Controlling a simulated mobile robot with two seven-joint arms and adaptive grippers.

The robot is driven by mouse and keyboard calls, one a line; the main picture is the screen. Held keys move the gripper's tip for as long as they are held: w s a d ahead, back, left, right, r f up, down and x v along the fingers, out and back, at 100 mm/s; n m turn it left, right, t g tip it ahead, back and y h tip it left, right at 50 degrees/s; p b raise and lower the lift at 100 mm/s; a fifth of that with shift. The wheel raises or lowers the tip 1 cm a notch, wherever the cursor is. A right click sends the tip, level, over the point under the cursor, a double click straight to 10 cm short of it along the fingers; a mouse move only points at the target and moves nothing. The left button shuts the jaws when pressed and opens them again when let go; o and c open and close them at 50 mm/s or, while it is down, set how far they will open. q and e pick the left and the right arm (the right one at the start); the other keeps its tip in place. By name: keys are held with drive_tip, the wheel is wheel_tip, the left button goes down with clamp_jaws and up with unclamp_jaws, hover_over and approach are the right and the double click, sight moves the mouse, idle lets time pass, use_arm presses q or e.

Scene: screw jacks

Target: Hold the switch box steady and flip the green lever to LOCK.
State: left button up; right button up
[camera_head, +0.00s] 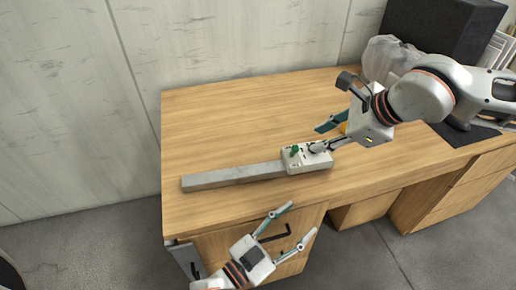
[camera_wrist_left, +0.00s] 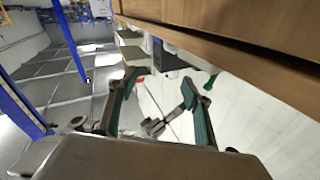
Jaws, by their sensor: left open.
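The pale switch box (camera_head: 316,163) lies near the front edge of the wooden table in the head view, at the right end of a long grey bar. Its green lever (camera_head: 294,150) stands up near the box's left end. My right gripper (camera_head: 316,138) is at the box's right end, with its teal fingers apart. One finger is behind the box and the other reaches its top; contact is unclear. My left gripper (camera_head: 302,219) is open and empty in front of the table edge, below the box. Its spread teal fingers also show in the left wrist view (camera_wrist_left: 160,82).
The grey bar (camera_head: 230,176) runs left from the box. The wooden table (camera_head: 220,120) is clear behind it. A black box (camera_head: 440,30) and a clear plastic bag (camera_head: 388,55) stand at the back right.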

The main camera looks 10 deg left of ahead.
use_arm(q)
drive_tip(key=w+d+r+m+g+h, duration=0.1)
drive_tip(key=d+r+m+g+h, duration=0.4)
drive_tip(key=r+m+g, duration=0.45)
drive_tip(key=d+r+m+g+h, duration=0.4)
drive_tip(key=d+r+m+h, duration=0.15)
drive_tip(key=m, duration=0.65)
drive_tip(key=m+g+y, duration=0.4)
drive_tip(key=m+y, duration=1.3)
drive_tip(key=y, duration=0.2)
hover_over(258, 169)
drive_tip(key=s+d, duration=0.6)
drive_tip(key=d, duration=0.1)
drive_tip(key=f, duration=0.8)
drive_tip(key=shift+w+d, duration=0.2)
drive_tip(key=shift+w, duration=0.05)
drive_tip(key=w+a+y, duration=0.1)
drive_tip(key=a, duration=0.1)
drive_tip(key=w+a+t+y, duration=0.1)
drive_tip(key=w+a, duration=0.1)
drive_tip(key=w+a+r+t+y, duration=0.1)
drive_tip(key=w+a, duration=0.1)
drive_tip(key=a, duration=0.1)
drive_tip(key=shift+w+a+r+m+t, duration=0.1)
drive_tip(key=shift+w+m+t, duration=0.05)
drive_tip(key=shift+m+t, duration=0.15)
drive_tip(key=shift+w+a+y, duration=0.1)
drive_tip(key=shift+a+y, duration=0.05)
drive_tip(key=shift+y, duration=0.1)
drive_tip(key=shift+f, duration=3.85)
